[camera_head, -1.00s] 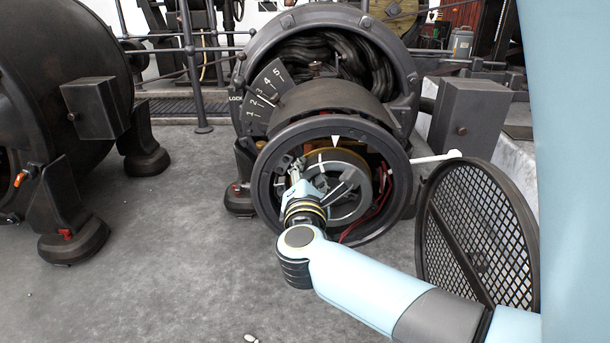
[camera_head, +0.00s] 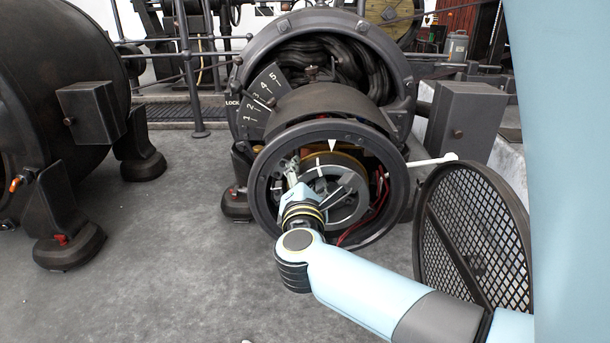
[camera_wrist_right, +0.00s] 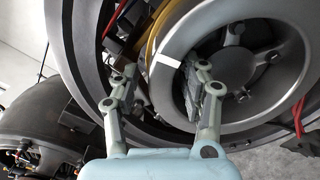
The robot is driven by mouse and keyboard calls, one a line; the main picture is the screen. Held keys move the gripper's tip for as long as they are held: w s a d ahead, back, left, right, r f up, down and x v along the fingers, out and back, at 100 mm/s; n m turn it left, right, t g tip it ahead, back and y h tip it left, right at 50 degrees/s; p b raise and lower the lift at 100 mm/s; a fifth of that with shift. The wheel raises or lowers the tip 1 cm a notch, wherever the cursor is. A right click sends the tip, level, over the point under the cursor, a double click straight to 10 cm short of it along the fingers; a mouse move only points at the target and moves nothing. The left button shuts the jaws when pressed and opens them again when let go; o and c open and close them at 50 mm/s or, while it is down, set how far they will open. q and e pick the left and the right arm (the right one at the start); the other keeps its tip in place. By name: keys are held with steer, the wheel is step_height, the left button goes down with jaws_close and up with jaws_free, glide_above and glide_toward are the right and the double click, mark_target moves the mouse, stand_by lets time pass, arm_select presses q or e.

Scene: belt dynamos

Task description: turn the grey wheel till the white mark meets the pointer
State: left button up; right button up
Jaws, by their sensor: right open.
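The grey wheel (camera_head: 346,213) is a ring inside the round open end of the dark machine. It also shows in the right wrist view (camera_wrist_right: 185,38). The white mark (camera_wrist_right: 167,61) is a short bar on its face; in the head view the mark (camera_head: 319,170) lies left of and below the pointer. My right gripper (camera_head: 293,180) is at the wheel's left side. In the wrist view its open fingers (camera_wrist_right: 166,84) stand either side of the ring's edge; contact is unclear. My left gripper is out of view.
A round mesh cover (camera_head: 472,235) stands open at the right, near a white-tipped rod (camera_head: 435,160). Red wires (camera_head: 378,205) hang inside the opening. A numbered scale (camera_head: 258,103) is at upper left. Another dark machine (camera_head: 55,110) stands left. The floor between is clear.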

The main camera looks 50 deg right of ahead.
steer(key=shift+s+a, duration=0.25)
steer(key=v, duration=0.6)
steer(key=shift+s+a, duration=0.2)
steer(key=shift+a, duration=0.1)
